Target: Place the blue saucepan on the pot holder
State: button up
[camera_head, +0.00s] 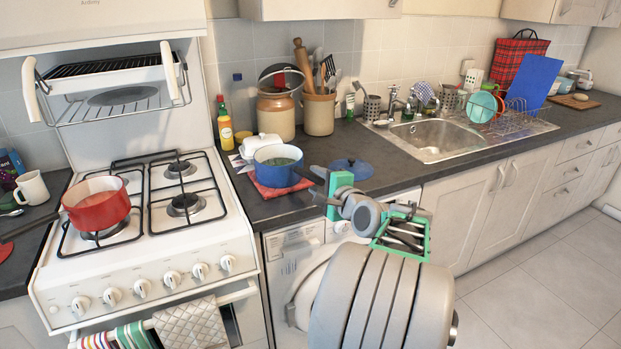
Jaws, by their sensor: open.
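The blue saucepan (278,168) has a white inside and stands upright on the counter just right of the stove. A red pot holder (268,192) shows under and in front of it, and the pan appears to rest on it. Its handle points right, toward my gripper, and is partly hidden. My gripper (319,186), with green parts, is open just right of the pan, close to the handle end. I cannot tell whether it touches the handle. A blue lid (352,167) lies on the counter behind my gripper.
A white butter dish (260,146) stands behind the pan, near a yellow bottle (225,128) and a utensil crock (319,114). A red pan (97,204) sits on the stove at left. The counter between lid and sink (435,137) is clear.

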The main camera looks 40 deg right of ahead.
jog(key=v, duration=0.7)
jog(key=w+a+f+n+g+y, duration=0.25)
jog(key=a+f+n, duration=0.3)
jog(key=a, duration=0.45)
jog(key=w+a+f+n+g+y, duration=0.15)
jog(key=a+f+n+g, duration=0.35)
jog(key=a, duration=0.6)
jog(key=s+a+f+n+g, duration=0.3)
jog(key=s+a+n, duration=0.3)
jog(key=s, duration=0.1)
jog(key=s+a+f+n+g, duration=0.3)
jog(key=s+a+f+n, duration=0.1)
jog(key=s+a+n, duration=0.2)
jog(key=shift+s+a+n, duration=0.35)
jog(key=shift+s+a, duration=0.3)
jog(key=shift+s, duration=0.15)
jog(key=shift+r, duration=0.1)
